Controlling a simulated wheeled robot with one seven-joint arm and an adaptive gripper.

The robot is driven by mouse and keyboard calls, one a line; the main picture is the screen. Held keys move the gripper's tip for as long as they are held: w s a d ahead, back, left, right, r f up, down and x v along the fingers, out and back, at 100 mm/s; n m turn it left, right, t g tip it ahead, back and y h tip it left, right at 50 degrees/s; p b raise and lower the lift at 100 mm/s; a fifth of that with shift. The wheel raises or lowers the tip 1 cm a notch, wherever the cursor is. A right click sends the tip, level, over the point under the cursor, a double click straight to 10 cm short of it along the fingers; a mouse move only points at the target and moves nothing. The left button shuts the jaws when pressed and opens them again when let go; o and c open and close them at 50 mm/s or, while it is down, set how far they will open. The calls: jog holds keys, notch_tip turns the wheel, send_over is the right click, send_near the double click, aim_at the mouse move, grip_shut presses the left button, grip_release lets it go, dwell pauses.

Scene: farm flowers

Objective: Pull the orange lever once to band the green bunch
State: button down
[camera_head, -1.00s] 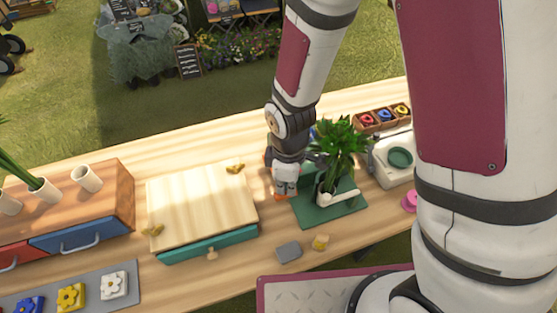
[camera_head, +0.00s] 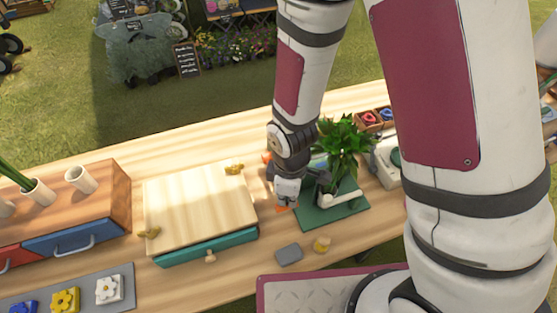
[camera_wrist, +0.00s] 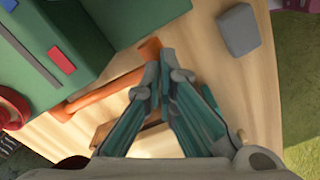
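The green bunch (camera_head: 343,140) stands upright on the green banding stand (camera_head: 335,214), with a white arm-like part across its stem. The orange lever (camera_head: 282,208) shows as a small orange end just below my gripper (camera_head: 287,196), left of the stand. In the wrist view the lever (camera_wrist: 100,94) runs as an orange bar beside the green housing (camera_wrist: 55,45). Its end lies at the fingertips of my gripper (camera_wrist: 165,66). The fingers are drawn together, with the lever end just beyond or against them; no grip around it is clear.
A wooden-topped box (camera_head: 200,205) with a teal drawer stands left of my gripper. A grey block (camera_head: 289,254) and a small yellow piece (camera_head: 322,244) lie in front of the stand. A white device (camera_head: 385,165) stands to its right. Bare tabletop lies behind the box.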

jog(key=shift+f, duration=0.55)
jog(key=shift+r, duration=0.1)
notch_tip(320, 180, up, 15)
jog(key=s+p, duration=0.2)
jog(key=p, duration=0.6)
jog(key=shift+d, duration=0.3)
